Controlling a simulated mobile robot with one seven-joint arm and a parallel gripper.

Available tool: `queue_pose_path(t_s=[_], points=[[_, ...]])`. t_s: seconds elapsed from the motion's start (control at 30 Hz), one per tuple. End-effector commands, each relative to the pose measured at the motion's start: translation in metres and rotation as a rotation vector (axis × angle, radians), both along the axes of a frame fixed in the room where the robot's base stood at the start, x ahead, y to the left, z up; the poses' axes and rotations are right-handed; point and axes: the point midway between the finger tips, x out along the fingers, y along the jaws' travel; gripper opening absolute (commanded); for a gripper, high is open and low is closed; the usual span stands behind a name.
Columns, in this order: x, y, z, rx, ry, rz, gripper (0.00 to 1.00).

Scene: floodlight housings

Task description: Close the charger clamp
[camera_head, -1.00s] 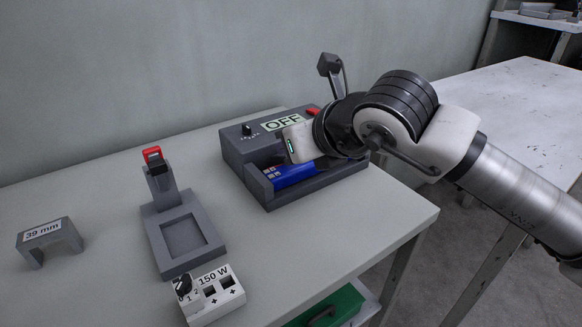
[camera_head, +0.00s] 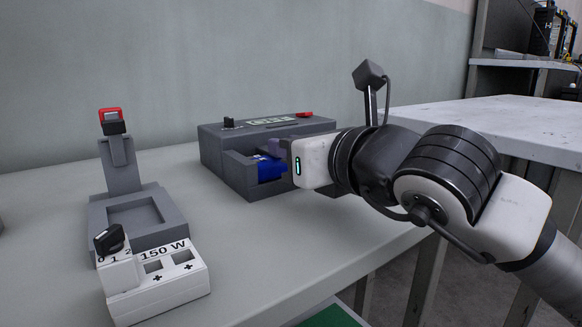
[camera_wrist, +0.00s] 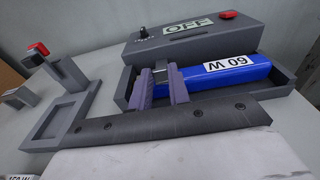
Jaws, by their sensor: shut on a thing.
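The grey charger (camera_head: 232,150) stands near the back of the table, with a knob, an OFF label and a red button on top. A blue battery (camera_wrist: 225,80), marked 60 W, lies in its front bay. My gripper (camera_wrist: 161,88) has its purple fingers down at the left end of the battery. They are shut around a dark piece (camera_wrist: 164,73) there, which seems to be the charger clamp; its shape is mostly hidden. In the head view my gripper (camera_head: 277,150) covers the right part of the bay.
A grey fixture (camera_head: 165,206) with an empty square recess stands to the left, its red-tipped lever (camera_head: 111,121) upright. A white 150 W block (camera_head: 165,283) with a black knob sits in front of it. In the wrist view, a grey bracket (camera_wrist: 14,98) stands at far left.

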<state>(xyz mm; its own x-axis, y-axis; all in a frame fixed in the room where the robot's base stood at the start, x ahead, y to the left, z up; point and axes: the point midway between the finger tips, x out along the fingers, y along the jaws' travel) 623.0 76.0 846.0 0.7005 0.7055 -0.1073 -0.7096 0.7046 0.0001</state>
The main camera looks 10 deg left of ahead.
Motion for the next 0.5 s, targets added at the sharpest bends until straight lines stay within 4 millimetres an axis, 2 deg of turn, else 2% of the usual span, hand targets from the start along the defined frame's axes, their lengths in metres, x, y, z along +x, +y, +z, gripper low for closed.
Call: queue_pose_path(t_s=[0.03,0.5], points=[[-0.0005,0.0002,-0.0044,0.008,-0.006,0.001,0.0],[-0.0007,-0.0001,-0.0024,0.025,-0.026,0.001,0.0]])
